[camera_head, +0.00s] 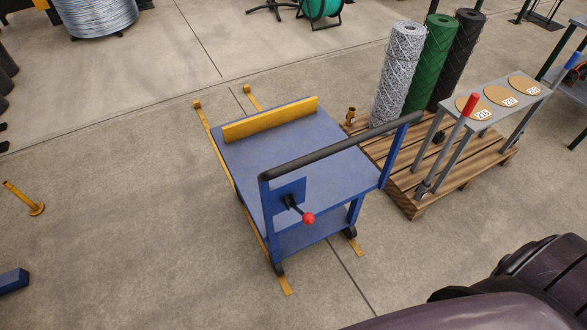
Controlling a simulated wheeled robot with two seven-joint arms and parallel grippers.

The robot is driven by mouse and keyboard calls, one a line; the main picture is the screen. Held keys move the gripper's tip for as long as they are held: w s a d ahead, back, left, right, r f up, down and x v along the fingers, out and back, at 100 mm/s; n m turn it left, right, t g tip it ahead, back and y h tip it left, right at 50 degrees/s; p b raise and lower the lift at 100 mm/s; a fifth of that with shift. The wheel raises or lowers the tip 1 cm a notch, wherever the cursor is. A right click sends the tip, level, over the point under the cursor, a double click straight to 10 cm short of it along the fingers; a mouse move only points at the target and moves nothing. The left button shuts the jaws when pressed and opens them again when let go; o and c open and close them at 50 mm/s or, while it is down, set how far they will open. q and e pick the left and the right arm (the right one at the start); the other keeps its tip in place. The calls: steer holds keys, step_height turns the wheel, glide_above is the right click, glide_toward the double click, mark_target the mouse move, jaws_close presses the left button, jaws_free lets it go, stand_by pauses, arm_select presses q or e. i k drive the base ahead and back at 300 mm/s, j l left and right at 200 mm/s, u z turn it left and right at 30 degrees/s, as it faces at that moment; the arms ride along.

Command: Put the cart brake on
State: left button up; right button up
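A blue cart (290,165) stands on the floor in the middle of the head view. It has a flat blue top, a yellow board (271,120) across its far edge and a black push handle (340,147) on the near side. A small blue plate (284,193) is fixed below the left end of the handle. A short black brake lever (293,205) comes out of it, slanting down to the right and ending in a red knob (309,219). Neither of my grippers is in view, and nothing touches the lever.
Yellow floor strips (217,149) run beside the cart. A wooden pallet (408,200) on the right carries grey, green and black mesh rolls (433,65) and a grey rack (495,100) with a red-topped lever. The floor left of the cart is mostly clear.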

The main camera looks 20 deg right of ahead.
mark_target(308, 218)
steer(key=z, duration=0.8)
steer(key=k+l, duration=0.05)
